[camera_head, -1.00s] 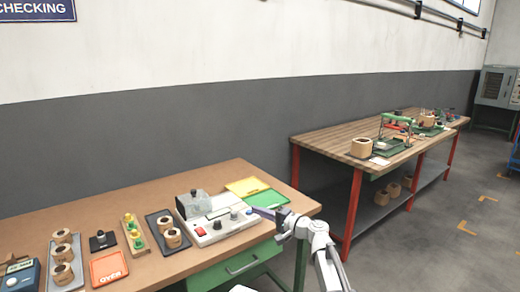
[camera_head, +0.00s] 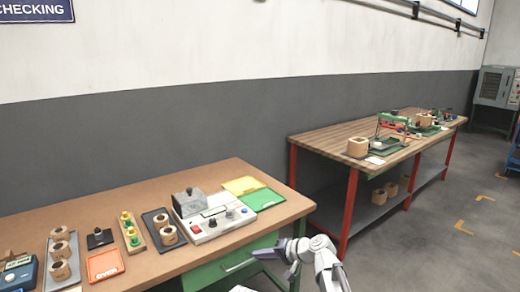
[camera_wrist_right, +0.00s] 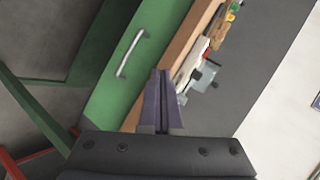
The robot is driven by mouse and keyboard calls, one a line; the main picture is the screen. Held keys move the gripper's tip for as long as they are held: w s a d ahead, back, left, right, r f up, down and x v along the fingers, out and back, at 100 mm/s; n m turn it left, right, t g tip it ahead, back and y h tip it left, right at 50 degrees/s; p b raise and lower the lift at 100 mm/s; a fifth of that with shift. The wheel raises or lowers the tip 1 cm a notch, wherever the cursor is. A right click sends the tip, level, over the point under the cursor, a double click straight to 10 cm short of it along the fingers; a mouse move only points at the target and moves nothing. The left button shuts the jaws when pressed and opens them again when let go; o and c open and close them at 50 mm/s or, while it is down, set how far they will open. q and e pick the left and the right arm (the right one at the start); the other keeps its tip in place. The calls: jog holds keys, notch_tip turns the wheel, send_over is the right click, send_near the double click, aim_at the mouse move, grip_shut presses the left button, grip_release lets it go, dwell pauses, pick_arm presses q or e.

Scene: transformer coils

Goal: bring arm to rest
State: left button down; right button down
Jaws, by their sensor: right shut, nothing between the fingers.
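My right gripper (camera_head: 257,254) is low at the front edge of the near workbench (camera_head: 130,196), in front of the green drawer (camera_head: 228,268). Its fingers are shut together and empty. In the right wrist view the closed fingers (camera_wrist_right: 159,88) point toward the bench edge, beside the drawer's metal handle (camera_wrist_right: 130,53). I cannot tell whether they touch anything. My right arm reaches in from the bottom of the head view. My left gripper is not in view.
On the near bench stand a white tester (camera_head: 212,220), yellow and green trays (camera_head: 262,199), a dark tray with coils (camera_head: 163,228) and an orange tray (camera_head: 105,265). A second bench (camera_head: 345,142) stands behind to the right. Open floor lies at the right.

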jog(key=s+d+f+n+g+h, duration=0.25)
jog(key=s+d+f+h, duration=0.3)
jog(key=s+d, duration=0.4)
jog(key=s+d+f+n+g+h, duration=0.1)
jog(key=s+d+f+g+h, duration=0.35)
jog(key=s, duration=0.75)
jog(key=s+a+f+n+h, duration=0.1)
jog(key=s+a+n+h, duration=0.15)
jog(key=s+a, duration=0.4)
notch_tip(320, 180, up, 16)
jog(key=w+a+p, duration=0.1)
jog(key=a+p, duration=0.1)
jog(key=p, duration=1.4)
jog(key=shift+n+t+y, duration=0.3)
jog(key=shift+t+y, duration=0.05)
jog(key=shift+t, duration=0.05)
jog(key=shift+w, duration=0.1)
